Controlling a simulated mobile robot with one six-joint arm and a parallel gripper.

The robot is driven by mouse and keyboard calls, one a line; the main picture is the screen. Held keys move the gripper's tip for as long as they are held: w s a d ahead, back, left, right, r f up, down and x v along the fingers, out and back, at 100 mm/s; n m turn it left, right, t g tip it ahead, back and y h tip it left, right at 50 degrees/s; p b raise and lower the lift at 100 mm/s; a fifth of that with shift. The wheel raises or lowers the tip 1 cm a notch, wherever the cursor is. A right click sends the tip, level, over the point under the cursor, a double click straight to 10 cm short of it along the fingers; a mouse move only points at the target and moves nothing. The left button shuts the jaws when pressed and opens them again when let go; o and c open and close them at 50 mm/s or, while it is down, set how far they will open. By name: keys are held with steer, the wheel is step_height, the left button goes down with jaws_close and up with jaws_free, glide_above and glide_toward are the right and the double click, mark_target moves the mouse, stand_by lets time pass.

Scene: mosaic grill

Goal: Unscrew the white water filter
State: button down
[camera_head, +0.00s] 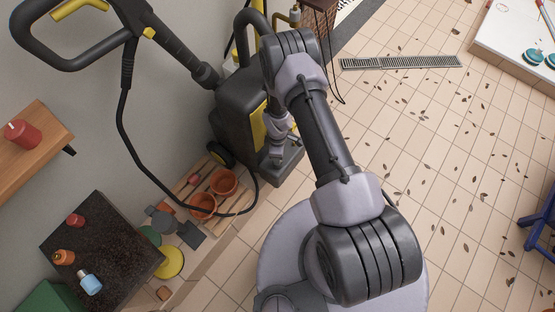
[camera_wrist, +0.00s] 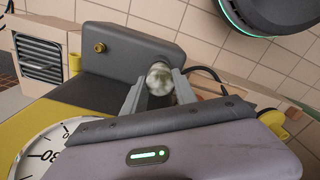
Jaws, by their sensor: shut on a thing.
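The white water filter (camera_wrist: 160,77) shows in the wrist view as a pale, cloudy, rounded piece at the grey housing of the pressure washer (camera_wrist: 120,55). My gripper (camera_wrist: 158,86) is shut on it, one finger on each side. The fingers and my gripper body hide its lower part, and I cannot tell how far it is screwed in. In the head view the black and yellow pressure washer (camera_head: 232,118) stands by the wall. My gripper (camera_head: 284,143) is at its side there, and the filter cannot be made out.
A brass fitting (camera_wrist: 99,47) sits left of the filter, and a round dial (camera_wrist: 48,152) is at the lower left. A black hose (camera_head: 121,115) hangs beside the washer. Terracotta pots (camera_head: 223,183) stand on a wooden rack nearby. The tiled floor at right is open, with scattered leaves.

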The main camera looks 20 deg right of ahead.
steer(key=shift+r+p, duration=1.8)
steer(key=shift+r, duration=0.95)
